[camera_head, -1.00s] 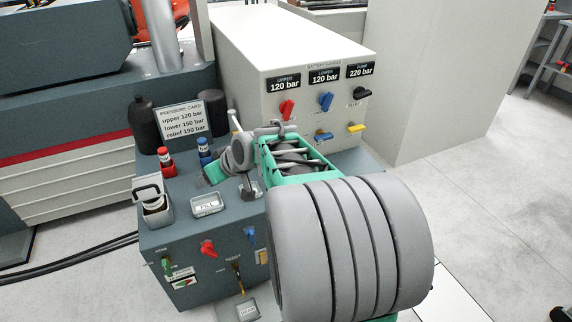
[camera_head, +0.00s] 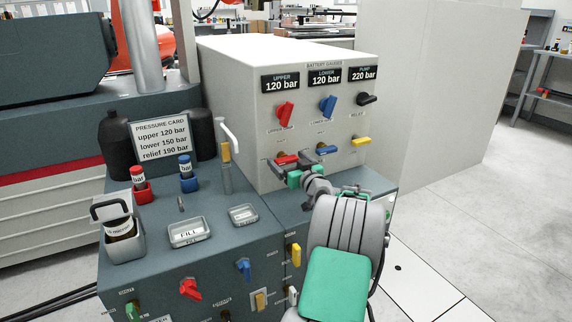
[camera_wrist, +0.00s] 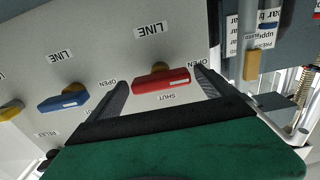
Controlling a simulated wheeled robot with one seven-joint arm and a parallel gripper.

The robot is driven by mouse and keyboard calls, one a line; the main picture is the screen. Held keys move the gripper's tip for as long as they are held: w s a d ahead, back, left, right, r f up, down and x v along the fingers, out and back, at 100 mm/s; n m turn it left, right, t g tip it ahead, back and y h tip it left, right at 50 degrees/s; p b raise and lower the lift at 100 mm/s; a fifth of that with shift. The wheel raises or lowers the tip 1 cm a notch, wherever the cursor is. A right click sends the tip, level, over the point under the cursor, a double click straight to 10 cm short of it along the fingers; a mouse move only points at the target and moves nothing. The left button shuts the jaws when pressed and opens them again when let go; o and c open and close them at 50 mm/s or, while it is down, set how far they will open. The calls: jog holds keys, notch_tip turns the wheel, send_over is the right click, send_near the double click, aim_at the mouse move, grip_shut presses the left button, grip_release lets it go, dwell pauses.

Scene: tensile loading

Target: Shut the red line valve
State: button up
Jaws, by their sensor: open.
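The red line valve (camera_head: 287,159) is a red lever low on the front of the white gauge cabinet, partly hidden behind my gripper in the head view. In the wrist view the red lever (camera_wrist: 161,81) lies crosswise below a LINE label, with OPEN at its right and SHUT beneath it. My gripper (camera_head: 291,171) is at the cabinet front. In the wrist view its open fingers (camera_wrist: 160,84) stand on either side of the red lever, with gaps visible. I cannot tell whether the fingertips reach past the lever's face.
The blue line valve (camera_head: 326,149) and yellow relief lever (camera_head: 361,141) sit right of the red one. Red (camera_head: 285,110), blue (camera_head: 328,106) and black (camera_head: 367,99) knobs are above. A white-handled upright lever (camera_head: 229,135) stands at left on the dark console (camera_head: 215,262).

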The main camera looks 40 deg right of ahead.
jog(key=shift+w, duration=0.3)
jog(key=shift+c, duration=0.4)
jog(key=c, duration=1.3)
